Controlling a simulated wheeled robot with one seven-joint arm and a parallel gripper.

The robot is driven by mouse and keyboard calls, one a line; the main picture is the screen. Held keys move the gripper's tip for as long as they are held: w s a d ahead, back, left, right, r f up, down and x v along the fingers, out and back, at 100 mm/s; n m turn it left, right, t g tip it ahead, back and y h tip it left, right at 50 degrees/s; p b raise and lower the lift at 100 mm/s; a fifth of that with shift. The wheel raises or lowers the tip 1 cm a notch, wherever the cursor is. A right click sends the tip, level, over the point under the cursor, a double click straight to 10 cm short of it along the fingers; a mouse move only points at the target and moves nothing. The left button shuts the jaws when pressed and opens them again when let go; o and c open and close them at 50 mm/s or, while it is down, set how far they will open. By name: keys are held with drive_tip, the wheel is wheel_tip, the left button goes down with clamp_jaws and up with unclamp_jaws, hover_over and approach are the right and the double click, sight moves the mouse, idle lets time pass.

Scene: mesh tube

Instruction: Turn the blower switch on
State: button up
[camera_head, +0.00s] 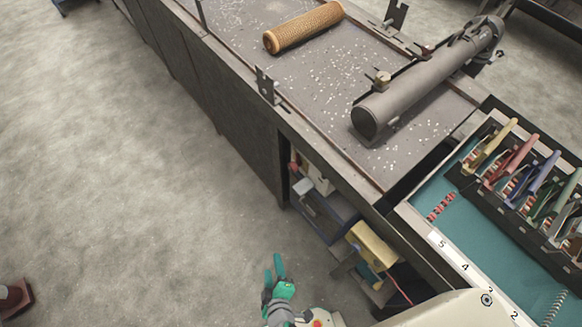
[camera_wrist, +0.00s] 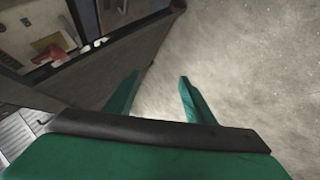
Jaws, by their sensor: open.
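My gripper (camera_head: 276,266) has teal fingers and is over the bare floor in front of the workbench, in the lower middle of the head view. In the wrist view my gripper (camera_wrist: 158,84) is open, with nothing between its fingers, and floor and the dark bench side behind them. I cannot pick out the blower switch for sure. A small red part (camera_head: 294,166) and a light box (camera_head: 314,174) show in the open bay under the bench, apart from my gripper. Red parts (camera_wrist: 92,46) also show in the bay in the wrist view.
A tan mesh tube (camera_head: 304,27) and a grey cylinder (camera_head: 418,82) lie on the workbench (camera_head: 262,62). A yellowish box (camera_head: 372,246) is in the bay. A teal-lined tray (camera_head: 462,228) with coloured-handled tools stands at right.

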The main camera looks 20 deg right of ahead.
drive_tip(key=w+d+f+n+g+h, duration=0.25)
drive_tip(key=w+d+f+n, duration=0.2)
drive_tip(key=w+f, duration=0.25)
drive_tip(key=n+g+h, duration=0.2)
drive_tip(key=n+h, duration=0.3)
drive_tip(key=h, duration=0.8)
approach(290, 169)
drive_tip(key=shift+t, duration=0.25)
drive_tip(key=x, duration=1)
drive_tip(key=shift+d+f, duration=0.25)
drive_tip(key=c, duration=1.1)
